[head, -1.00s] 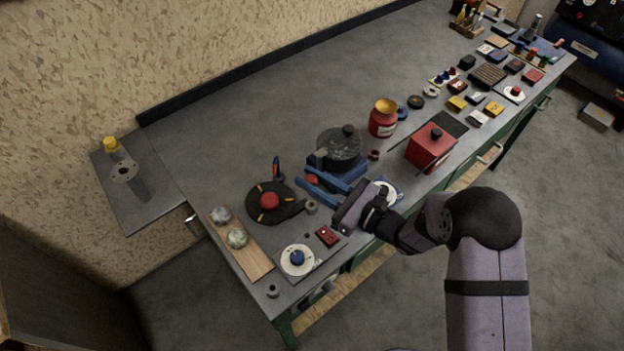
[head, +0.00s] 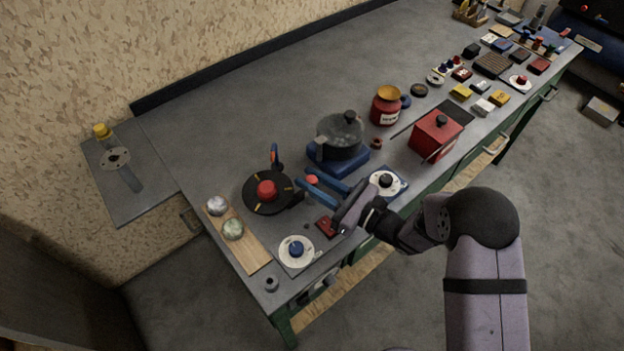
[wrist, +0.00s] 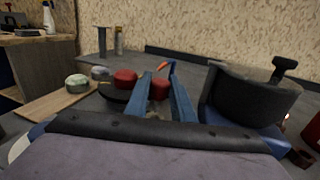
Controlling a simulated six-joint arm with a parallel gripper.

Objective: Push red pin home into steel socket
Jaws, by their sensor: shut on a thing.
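My gripper (head: 312,183), with blue fingers, is shut on a red pin (head: 312,179) above the bench, right of the black round plate. In the wrist view the red pin (wrist: 160,90) shows between the fingers (wrist: 161,95); its lower end is hidden. The grey ring-like socket seen earlier just below the pin is now hidden, apparently behind a finger. I cannot tell whether the pin touches it. Another small grey holed cylinder (head: 271,284) stands at the bench's front left corner.
A black plate with a red knob (head: 266,189) lies close left. A dark pot (head: 340,135) on a blue base stands behind right. The back of the bench is clear.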

